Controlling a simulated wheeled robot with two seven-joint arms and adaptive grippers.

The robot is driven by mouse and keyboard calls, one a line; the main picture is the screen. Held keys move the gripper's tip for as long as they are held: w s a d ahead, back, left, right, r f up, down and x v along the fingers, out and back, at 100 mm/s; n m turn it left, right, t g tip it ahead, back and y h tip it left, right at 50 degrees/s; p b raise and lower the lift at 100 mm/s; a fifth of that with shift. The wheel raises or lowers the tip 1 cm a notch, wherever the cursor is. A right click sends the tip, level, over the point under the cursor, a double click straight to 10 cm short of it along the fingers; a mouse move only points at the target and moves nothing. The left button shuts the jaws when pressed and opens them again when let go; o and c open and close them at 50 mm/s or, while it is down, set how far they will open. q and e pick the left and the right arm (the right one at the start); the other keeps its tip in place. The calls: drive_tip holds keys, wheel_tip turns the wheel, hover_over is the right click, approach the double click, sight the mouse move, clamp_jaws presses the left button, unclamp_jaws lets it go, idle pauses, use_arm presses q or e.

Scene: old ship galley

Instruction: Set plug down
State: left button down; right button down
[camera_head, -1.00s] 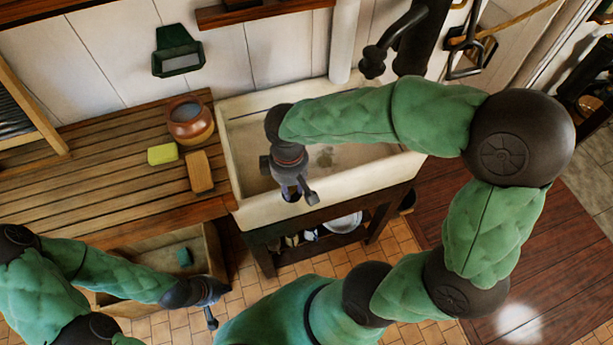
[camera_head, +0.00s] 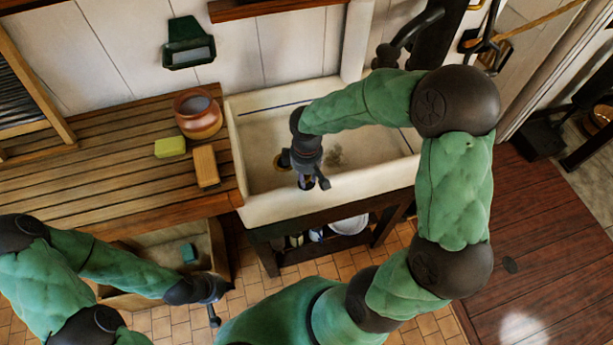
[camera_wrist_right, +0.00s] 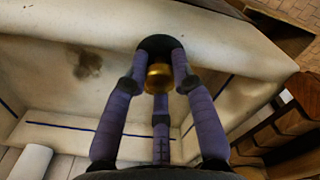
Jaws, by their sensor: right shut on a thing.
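The plug is a dark round disc (camera_wrist_right: 160,43) with a brass knob (camera_wrist_right: 159,77), seen in the right wrist view between purple fingers. My right gripper (camera_wrist_right: 160,72) is shut on it. In the head view my right gripper (camera_head: 312,183) points down over the white sink (camera_head: 262,213), near its front wall; the plug is hardly distinguishable there. A dark round shape with a brownish edge (camera_head: 283,161) shows beside the gripper, possibly the drain. My left gripper (camera_head: 213,308) hangs low by an open wooden drawer or box; its finger opening is unclear.
Left of the sink, the wooden counter (camera_head: 100,165) carries a copper pot (camera_head: 198,118), a yellow-green sponge (camera_head: 170,147) and a wooden block (camera_head: 206,166). A teal item (camera_head: 189,252) lies in the drawer or box (camera_head: 220,265). The sink's right part looks clear.

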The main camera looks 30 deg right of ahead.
drive_tip(key=shift+f, duration=0.15)
drive_tip(key=c, duration=1.4)
unclamp_jaws()
drive_tip(key=shift+f, duration=0.1)
drive_tip(key=shift+c, duration=0.2)
drive_tip(key=o, duration=0.4)
drive_tip(key=shift+r, duration=0.25)
wheel_tip(320, 180, up, 12)
drive_tip(key=p, duration=0.2)
